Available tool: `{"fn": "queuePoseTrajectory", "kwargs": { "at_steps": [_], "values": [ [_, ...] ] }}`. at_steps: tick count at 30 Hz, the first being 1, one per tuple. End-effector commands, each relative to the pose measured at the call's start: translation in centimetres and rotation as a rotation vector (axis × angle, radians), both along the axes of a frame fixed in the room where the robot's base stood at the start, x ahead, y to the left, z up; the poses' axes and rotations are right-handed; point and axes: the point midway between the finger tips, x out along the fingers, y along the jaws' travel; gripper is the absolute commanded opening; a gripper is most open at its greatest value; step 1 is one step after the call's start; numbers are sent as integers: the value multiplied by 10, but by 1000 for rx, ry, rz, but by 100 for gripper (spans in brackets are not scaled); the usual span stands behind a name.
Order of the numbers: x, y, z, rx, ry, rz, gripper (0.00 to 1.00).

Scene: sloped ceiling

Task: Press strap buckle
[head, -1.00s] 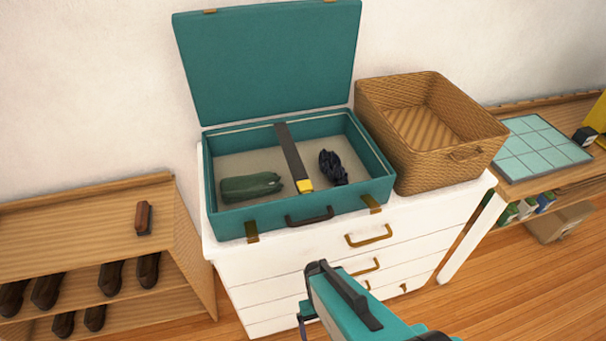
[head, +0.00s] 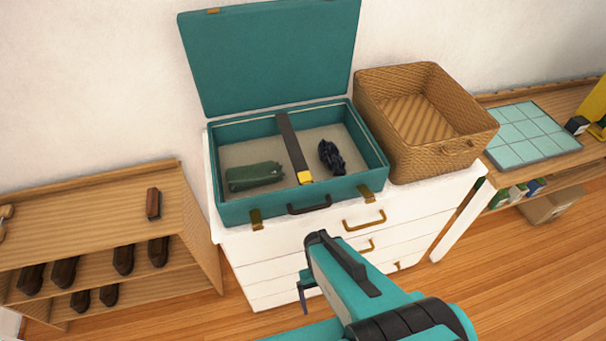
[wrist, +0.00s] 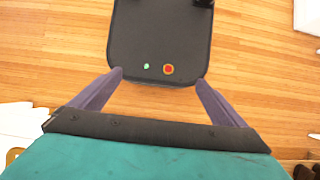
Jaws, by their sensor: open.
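The strap buckle (head: 305,177) is a small yellow piece at the near end of a dark strap (head: 291,143). The strap runs front to back across the inside of an open teal suitcase (head: 291,203) on the white dresser. My gripper (wrist: 160,82) is open and empty in the wrist view, its two purple fingers apart above the floor and my dark base. In the head view my gripper (head: 304,292) hangs low in front of the dresser, below and apart from the buckle; one finger shows there. The buckle is not in the wrist view.
A green bundle (head: 254,176) and a dark crumpled item (head: 331,157) lie in the suitcase, either side of the strap. A wicker basket (head: 455,150) stands right of it on the dresser (head: 270,265). A shoe shelf (head: 90,215) stands at left.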

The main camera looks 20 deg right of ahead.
Motion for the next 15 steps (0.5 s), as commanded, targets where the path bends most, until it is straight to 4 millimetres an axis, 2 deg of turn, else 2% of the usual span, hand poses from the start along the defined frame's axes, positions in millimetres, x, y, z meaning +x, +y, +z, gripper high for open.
{"fn": "queuePoseTrajectory", "kwargs": {
  "at_steps": [5,11,15],
  "values": [
    [0,0,0,0,0,0,95],
    [0,0,-5,0,1,0,62],
    [0,0,-17,0,2,1,38]
  ]
}}
